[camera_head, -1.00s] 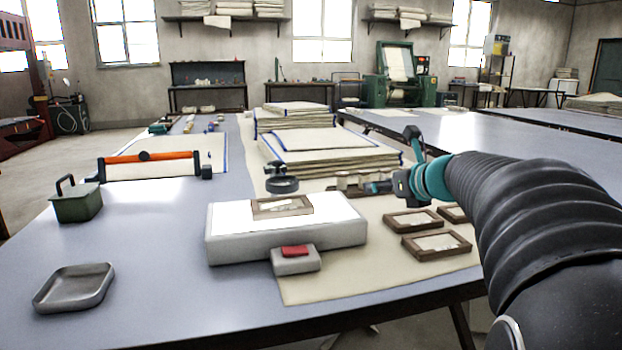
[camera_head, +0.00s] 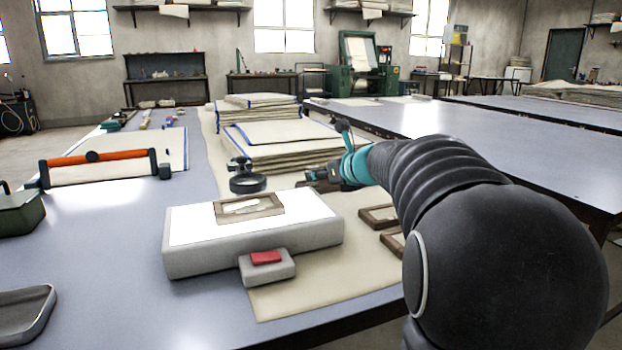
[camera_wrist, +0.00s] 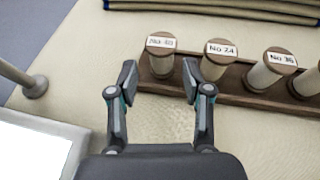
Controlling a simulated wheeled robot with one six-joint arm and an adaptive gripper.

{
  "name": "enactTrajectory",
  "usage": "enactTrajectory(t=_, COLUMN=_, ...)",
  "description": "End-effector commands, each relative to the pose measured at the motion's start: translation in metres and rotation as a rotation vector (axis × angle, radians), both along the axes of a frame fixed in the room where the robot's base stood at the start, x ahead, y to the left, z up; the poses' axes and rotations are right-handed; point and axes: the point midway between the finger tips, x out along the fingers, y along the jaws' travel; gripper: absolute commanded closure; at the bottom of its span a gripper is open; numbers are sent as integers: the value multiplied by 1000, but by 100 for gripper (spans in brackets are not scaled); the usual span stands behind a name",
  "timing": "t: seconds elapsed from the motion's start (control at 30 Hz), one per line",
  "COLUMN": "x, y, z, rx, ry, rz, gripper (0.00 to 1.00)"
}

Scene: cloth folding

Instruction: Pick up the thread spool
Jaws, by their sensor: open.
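Several thread spools stand upright in a row on a brown wooden rack in the wrist view. The spool labelled No 40 (last digit unsure) (camera_wrist: 160,58) is at the left end, just beyond my open fingertips. The spool labelled No 24 (camera_wrist: 216,62) stands right of it, close beyond the right fingertip. A spool labelled No 36 (camera_wrist: 270,70) is farther right. The rack (camera_wrist: 240,98) lies on cream cloth. My gripper (camera_wrist: 160,75) is open and empty between its fingers. In the head view my gripper (camera_head: 325,176) hides most of the rack and spools.
A white light box (camera_head: 185,242) with a framed sample (camera_head: 250,207) stands left of my arm. A black magnifier stand (camera_head: 247,180) is close to my gripper. Folded cloth stacks (camera_head: 275,155) lie behind. Wooden frames (camera_head: 378,216) lie near my arm.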

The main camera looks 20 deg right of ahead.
Motion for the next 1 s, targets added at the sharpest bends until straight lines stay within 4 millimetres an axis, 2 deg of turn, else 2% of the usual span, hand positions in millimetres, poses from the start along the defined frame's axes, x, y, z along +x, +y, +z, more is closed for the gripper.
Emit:
enactTrajectory(t=0.17, x=11, y=1, z=-6, rx=0, ry=1, rz=0, gripper=51)
enactTrajectory(t=0.43, x=44, y=7, z=-20, rx=0, ry=1, rz=1, gripper=51)
enactTrajectory(t=0.7, x=47, y=7, z=-20, rx=0, ry=0, rz=0, gripper=51)
enactTrajectory(t=0.87, x=47, y=7, z=-20, rx=0, ry=0, rz=0, gripper=91)
enactTrajectory(t=1.0, x=47, y=7, z=-20, rx=0, ry=0, rz=0, gripper=92)
